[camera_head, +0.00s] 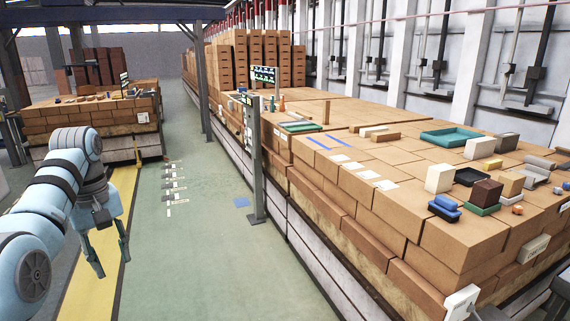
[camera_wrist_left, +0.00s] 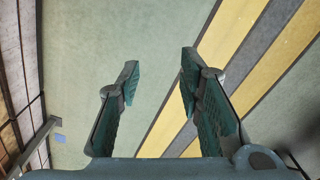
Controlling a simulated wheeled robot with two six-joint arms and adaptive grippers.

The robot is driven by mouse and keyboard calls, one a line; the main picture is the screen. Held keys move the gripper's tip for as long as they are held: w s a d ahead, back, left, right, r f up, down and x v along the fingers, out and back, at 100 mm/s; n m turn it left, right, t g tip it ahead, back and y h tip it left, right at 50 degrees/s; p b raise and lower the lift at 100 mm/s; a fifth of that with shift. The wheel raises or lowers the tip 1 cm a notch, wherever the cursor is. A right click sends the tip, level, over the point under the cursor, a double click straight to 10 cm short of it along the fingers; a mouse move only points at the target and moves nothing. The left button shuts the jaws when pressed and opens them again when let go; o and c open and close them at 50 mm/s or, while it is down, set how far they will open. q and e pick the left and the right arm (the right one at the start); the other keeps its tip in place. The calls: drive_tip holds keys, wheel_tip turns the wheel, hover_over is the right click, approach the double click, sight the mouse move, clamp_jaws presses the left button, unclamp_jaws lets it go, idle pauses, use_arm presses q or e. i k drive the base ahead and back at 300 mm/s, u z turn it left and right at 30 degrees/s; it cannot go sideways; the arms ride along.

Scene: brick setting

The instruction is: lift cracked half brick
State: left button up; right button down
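My left gripper (camera_head: 110,260) hangs at the left, over the floor and well away from the brick stack. In the left wrist view its two fingers (camera_wrist_left: 160,80) are spread apart with only floor between them. At the bottom right of the head view a dark shape (camera_head: 556,296) may be part of my right gripper; its fingers cannot be made out. I cannot tell which block is the cracked half brick, as no crack shows. Candidates on the near right of the stack are a dark brown block (camera_head: 486,192) on a green tray and a tan block (camera_head: 510,184).
A long brick-topped stack (camera_head: 390,206) fills the right side. It bears cream blocks (camera_head: 439,178), a teal tray (camera_head: 450,137), blue rolls (camera_head: 444,207) and grey pieces (camera_head: 538,162). A post with a screen (camera_head: 256,160) stands at its left edge. The green floor (camera_head: 195,250) is mostly clear.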

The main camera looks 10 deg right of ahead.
sight(486, 194)
drive_tip(key=z, duration=0.05)
drive_tip(key=i, duration=2.4)
drive_tip(key=z, duration=2.4)
drive_tip(key=i, duration=1.3)
drive_tip(key=z, duration=1.4)
